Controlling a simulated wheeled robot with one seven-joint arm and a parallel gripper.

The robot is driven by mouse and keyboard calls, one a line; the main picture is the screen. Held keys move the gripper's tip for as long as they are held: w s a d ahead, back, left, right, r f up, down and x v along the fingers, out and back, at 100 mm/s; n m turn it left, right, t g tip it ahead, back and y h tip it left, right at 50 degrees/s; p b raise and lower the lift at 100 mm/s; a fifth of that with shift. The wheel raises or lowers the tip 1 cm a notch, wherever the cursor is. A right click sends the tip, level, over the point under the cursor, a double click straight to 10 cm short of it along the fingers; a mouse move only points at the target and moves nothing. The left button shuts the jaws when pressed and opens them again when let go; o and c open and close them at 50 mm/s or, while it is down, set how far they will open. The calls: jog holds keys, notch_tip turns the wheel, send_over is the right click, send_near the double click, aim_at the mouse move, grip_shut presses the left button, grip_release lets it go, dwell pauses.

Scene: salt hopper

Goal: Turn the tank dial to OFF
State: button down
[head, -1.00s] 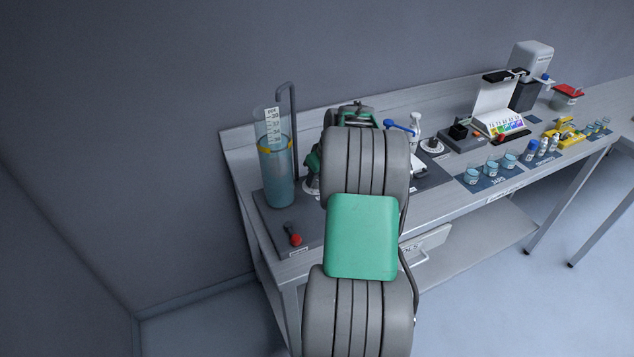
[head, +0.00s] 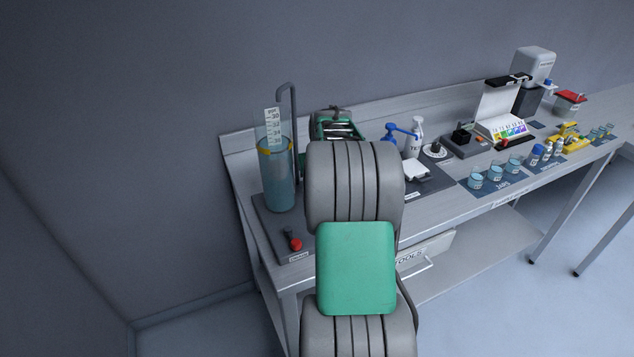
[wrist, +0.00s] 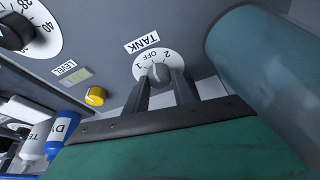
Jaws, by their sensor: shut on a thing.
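The tank dial (wrist: 159,72) is a round white plate with a grey knob, under a TANK label (wrist: 142,43) in the wrist view. The marks 1, 2 and OFF show on its plate. My gripper (wrist: 160,78) is shut on the dial's knob, one dark finger on each side. Which mark the knob points to is hard to tell. In the head view my own arm hides the dial.
A tall water cylinder (head: 278,180) stands at the bench's left end, and a clear blue-green cylinder (wrist: 265,60) fills the right of the wrist view. A yellow knob (wrist: 96,96) and blue-capped bottle (wrist: 62,130) are left of my gripper. A red knob (head: 295,244) is near the front edge.

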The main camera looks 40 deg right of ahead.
jog(key=c, duration=1.1)
grip_release()
jog(key=shift+o, duration=0.2)
jog(key=b+v, duration=0.1)
jog(key=v, duration=0.6)
jog(key=shift+s+r, duration=0.15)
jog(key=shift+r, duration=0.2)
jog(key=shift+a, duration=0.15)
